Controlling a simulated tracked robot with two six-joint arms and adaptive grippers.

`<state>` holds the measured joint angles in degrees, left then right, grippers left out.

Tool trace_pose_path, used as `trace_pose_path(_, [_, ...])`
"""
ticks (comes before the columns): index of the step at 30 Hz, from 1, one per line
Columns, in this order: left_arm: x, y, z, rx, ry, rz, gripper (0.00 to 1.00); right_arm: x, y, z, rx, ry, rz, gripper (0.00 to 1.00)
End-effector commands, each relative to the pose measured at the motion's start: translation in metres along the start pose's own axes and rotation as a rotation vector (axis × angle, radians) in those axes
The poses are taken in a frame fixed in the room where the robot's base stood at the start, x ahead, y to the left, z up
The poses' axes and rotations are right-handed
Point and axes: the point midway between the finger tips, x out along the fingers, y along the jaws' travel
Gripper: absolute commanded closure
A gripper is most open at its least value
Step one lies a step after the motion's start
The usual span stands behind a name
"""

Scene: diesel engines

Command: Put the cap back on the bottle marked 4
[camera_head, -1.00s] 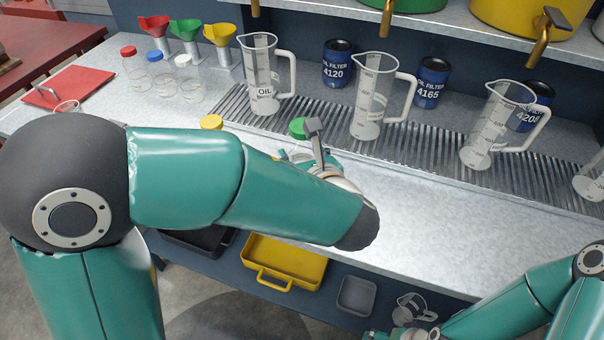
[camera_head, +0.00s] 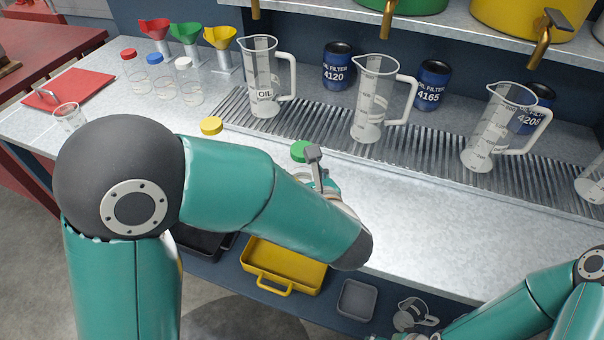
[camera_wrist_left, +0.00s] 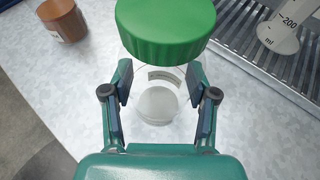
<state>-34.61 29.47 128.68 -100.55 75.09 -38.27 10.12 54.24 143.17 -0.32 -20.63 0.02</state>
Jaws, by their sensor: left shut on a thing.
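A green cap (camera_head: 301,151) shows just beyond my left gripper (camera_head: 322,180) in the head view. In the left wrist view the green cap (camera_wrist_left: 166,28) is large and close, above a clear bottle (camera_wrist_left: 158,104). The bottle stands between the two fingers of my left gripper (camera_wrist_left: 160,88), which is shut on it. No number can be read on this bottle, and the cap hides its neck. A yellow cap (camera_head: 211,126) shows to the left, with what is under it hidden by my arm. My right gripper is almost wholly below the head view's bottom edge.
Bottles with red (camera_head: 128,53), blue (camera_head: 154,58) and white (camera_head: 183,63) caps stand at back left, by a small glass (camera_head: 69,116). Several jugs (camera_head: 368,130) stand on the ribbed grate. A brown container (camera_wrist_left: 64,22) shows in the wrist view. The bench front right is clear.

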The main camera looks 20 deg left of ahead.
Motion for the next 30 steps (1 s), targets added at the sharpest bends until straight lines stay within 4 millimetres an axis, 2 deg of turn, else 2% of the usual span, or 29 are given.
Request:
trace_pose_path(5, [0.001, 0.000, -0.003, 0.000, 0.000, 0.000, 1.00, 0.003, 0.001, 0.000, 0.000, 0.000, 0.000, 0.21])
trace_pose_path(6, [0.001, 0.000, -0.002, 0.000, 0.000, 0.001, 0.37, 0.002, 0.001, 0.000, 0.000, 0.000, 0.000, 0.21])
trace_pose_path(10, [0.001, 0.000, -0.002, 0.000, 0.000, 0.001, 0.17, 0.002, 0.001, 0.000, 0.000, 0.000, 0.000, 0.21])
trace_pose_path(22, [-0.001, 0.001, 0.002, -0.001, 0.000, 0.002, 0.17, -0.002, -0.001, 0.000, 0.000, 0.000, 0.000, 0.21])
trace_pose_path(26, [-0.015, -0.001, 0.001, 0.000, -0.001, -0.002, 0.17, 0.000, 0.000, 0.000, 0.000, 0.000, 0.000, 0.21])
trace_pose_path(30, [-0.040, -0.001, 0.001, -0.002, -0.002, -0.005, 0.17, 0.001, 0.000, 0.000, 0.000, 0.000, 0.000, 0.21])
